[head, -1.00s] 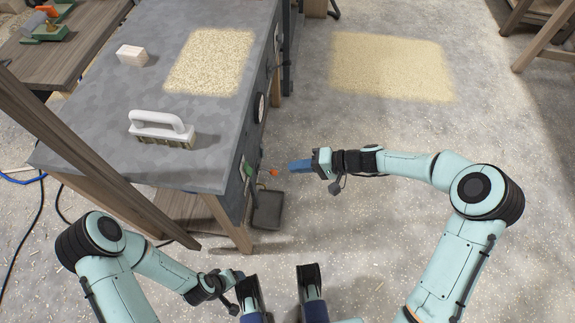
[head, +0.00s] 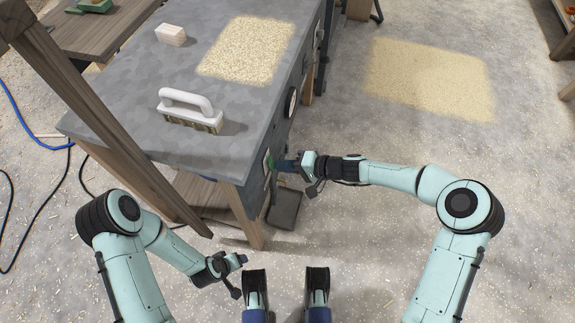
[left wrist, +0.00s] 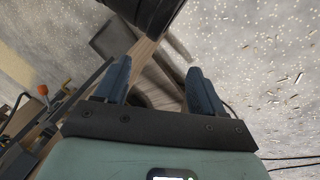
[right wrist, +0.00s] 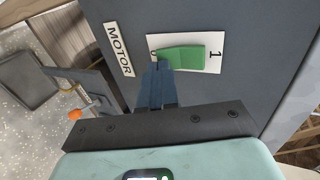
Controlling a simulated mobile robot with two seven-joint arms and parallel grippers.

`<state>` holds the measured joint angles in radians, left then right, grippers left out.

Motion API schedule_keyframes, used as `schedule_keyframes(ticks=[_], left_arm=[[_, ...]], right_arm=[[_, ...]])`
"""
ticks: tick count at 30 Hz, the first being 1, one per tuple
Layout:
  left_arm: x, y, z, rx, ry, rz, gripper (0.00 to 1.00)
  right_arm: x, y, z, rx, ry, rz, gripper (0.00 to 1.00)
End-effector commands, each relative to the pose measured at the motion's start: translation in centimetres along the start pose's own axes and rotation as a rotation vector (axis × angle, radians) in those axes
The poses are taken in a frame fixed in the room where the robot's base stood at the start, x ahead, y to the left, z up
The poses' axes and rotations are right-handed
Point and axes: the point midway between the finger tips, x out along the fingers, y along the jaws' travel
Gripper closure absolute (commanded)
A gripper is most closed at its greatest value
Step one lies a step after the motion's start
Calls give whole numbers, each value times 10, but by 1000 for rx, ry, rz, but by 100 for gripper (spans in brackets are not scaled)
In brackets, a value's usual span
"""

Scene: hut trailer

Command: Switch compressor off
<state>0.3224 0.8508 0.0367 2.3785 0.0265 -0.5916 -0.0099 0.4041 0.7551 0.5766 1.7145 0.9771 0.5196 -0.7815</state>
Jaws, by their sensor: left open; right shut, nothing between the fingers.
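A green rocker switch (right wrist: 184,58) sits on a white plate (right wrist: 208,41) marked "1" at its right end, beside a label (right wrist: 119,50) reading "MOTOR". In the head view the green switch (head: 268,163) is on the side of the grey workbench. My right gripper (right wrist: 157,70) is shut and empty, with its fingertips at the left end of the switch. They hide most of the mark there; I cannot tell whether they touch. The right gripper (head: 281,165) also shows in the head view. My left gripper (left wrist: 160,76) is open and empty, low near the bench's front leg.
The grey workbench (head: 225,150) holds a white-handled brush (head: 190,108) and a pale block (head: 171,35). A grey pedal (head: 285,211) is below the switch. An orange knob (right wrist: 75,114) stands near the right gripper. Floor to the right is clear, with sawdust (head: 430,75).

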Motion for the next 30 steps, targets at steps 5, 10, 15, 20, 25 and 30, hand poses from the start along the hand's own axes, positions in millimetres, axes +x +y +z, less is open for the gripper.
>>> schedule_keyframes(ticks=[5, 10, 15, 20, 25, 30], left_arm=[[4, -3, 2, -2, -7, -4, 31], [30, -26, 20, -24, -63, -42, 31], [22, -22, 18, -21, -57, -37, 31], [20, -21, 18, -21, -56, -36, 31], [15, -20, 17, -21, -55, -36, 31], [11, -19, 17, -20, -54, -35, 31]], right_arm=[[2, 2, 0, 2, 0, -10, 100], [12, 11, 0, 8, -3, -95, 100], [9, 3, 1, 0, -4, -86, 100], [8, 1, 1, 0, -3, -85, 100], [4, -6, 1, -1, -3, -85, 100], [2, -12, 1, -1, -4, -85, 100]])
